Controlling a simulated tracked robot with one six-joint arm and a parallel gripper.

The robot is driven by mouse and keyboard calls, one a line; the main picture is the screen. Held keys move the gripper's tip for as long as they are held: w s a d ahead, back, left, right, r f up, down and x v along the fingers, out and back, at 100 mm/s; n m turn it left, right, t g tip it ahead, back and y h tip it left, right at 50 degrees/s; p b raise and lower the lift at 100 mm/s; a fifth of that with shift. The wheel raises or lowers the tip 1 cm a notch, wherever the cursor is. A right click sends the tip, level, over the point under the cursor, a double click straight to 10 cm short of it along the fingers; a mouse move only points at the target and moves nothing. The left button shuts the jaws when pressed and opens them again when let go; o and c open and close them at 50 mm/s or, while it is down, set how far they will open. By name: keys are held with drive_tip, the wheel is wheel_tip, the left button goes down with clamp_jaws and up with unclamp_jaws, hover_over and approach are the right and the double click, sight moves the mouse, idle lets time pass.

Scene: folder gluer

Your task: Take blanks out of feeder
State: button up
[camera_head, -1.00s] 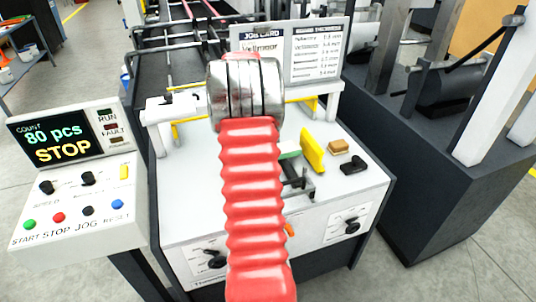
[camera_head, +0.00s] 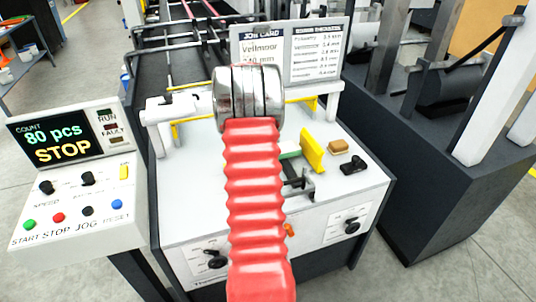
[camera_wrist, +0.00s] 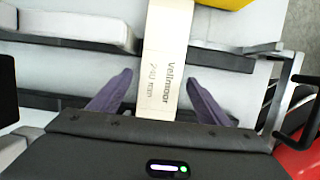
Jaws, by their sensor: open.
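A cream blank (camera_wrist: 166,50) printed "Vellmoor 240 mm" lies on a pale surface in the wrist view, running from the top edge down between my fingers. Whether it is one blank or a stack I cannot tell. My gripper (camera_wrist: 158,80) is open, one dark finger on each side of the blank, with gaps to it. The lower end of the blank is hidden by the gripper body. In the head view my red arm covers the middle of the white feeder table (camera_head: 200,200), so the blank and the fingers are hidden there.
A pale guide bar (camera_wrist: 80,28) lies left of the blank and a grey bar (camera_wrist: 222,60) right. A yellow part (camera_head: 312,150), a tan block (camera_head: 338,147) and a black clamp (camera_head: 353,166) sit on the table's right. The console (camera_head: 62,140) reads "80 pcs STOP". A job card (camera_head: 262,50) stands behind.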

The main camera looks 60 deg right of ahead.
drive_tip(key=shift+c, duration=0.3)
drive_tip(key=c, duration=1.4)
drive_tip(key=shift+r, duration=0.15)
wheel_tip(320, 180, up, 18)
idle(0.7)
